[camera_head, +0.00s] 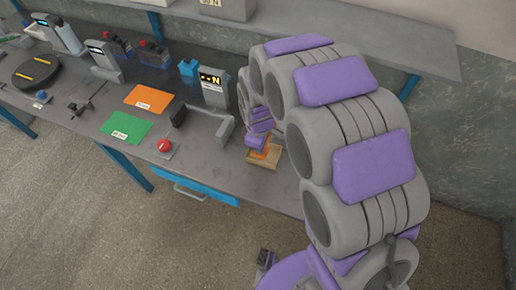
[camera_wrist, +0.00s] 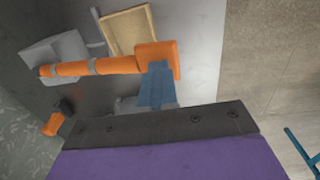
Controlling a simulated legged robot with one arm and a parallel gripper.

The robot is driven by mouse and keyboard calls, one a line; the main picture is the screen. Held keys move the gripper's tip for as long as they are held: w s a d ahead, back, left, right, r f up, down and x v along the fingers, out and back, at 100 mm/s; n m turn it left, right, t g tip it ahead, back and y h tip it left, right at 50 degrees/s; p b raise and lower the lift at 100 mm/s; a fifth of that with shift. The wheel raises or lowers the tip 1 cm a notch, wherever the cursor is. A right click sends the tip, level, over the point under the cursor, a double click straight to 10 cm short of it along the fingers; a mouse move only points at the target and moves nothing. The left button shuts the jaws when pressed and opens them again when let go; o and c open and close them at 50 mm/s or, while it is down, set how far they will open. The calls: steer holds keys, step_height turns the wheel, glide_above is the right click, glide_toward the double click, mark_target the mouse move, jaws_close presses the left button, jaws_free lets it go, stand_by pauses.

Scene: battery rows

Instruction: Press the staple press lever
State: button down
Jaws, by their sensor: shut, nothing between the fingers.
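In the wrist view the orange lever (camera_wrist: 115,64) runs across the upper part, with grey bands along it and a broad block-like right end (camera_wrist: 160,55). I take it to be the staple press lever. My gripper (camera_wrist: 157,85), seen as a blue-grey finger shape, is shut and empty and overlaps the lever's right end. I cannot tell whether it touches. In the head view my gripper (camera_head: 260,138) is just above the orange part (camera_head: 263,152) on the wooden base (camera_head: 264,162); my arm hides some of it.
The grey bench (camera_head: 90,108) holds a red button (camera_head: 164,146), a green sheet (camera_head: 126,127), an orange sheet (camera_head: 153,98) and a grey frame (camera_head: 215,125) left of the gripper. A shelf (camera_head: 330,30) hangs behind. The bench's front edge is close.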

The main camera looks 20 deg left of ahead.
step_height(320, 180, up, 10)
steer(key=p, duration=0.1)
steer(key=shift+f, duration=0.2)
steer(key=shift+w, duration=0.1)
stand_by(0.5)
steer(key=s+d+r+m+g, duration=0.1)
steer(key=s+d+r+m, duration=0.35)
steer(key=d, duration=0.55)
steer(key=s+d+r+m, duration=0.4)
steer(key=s+d+m, duration=0.15)
steer(key=d, duration=0.45)
steer(key=s+d+m, duration=0.3)
steer(key=s, duration=0.4)
steer(key=s+d+r+m+g, duration=0.1)
steer(key=s+d+m, duration=0.3)
steer(key=s, duration=0.4)
steer(key=shift+r, duration=0.2)
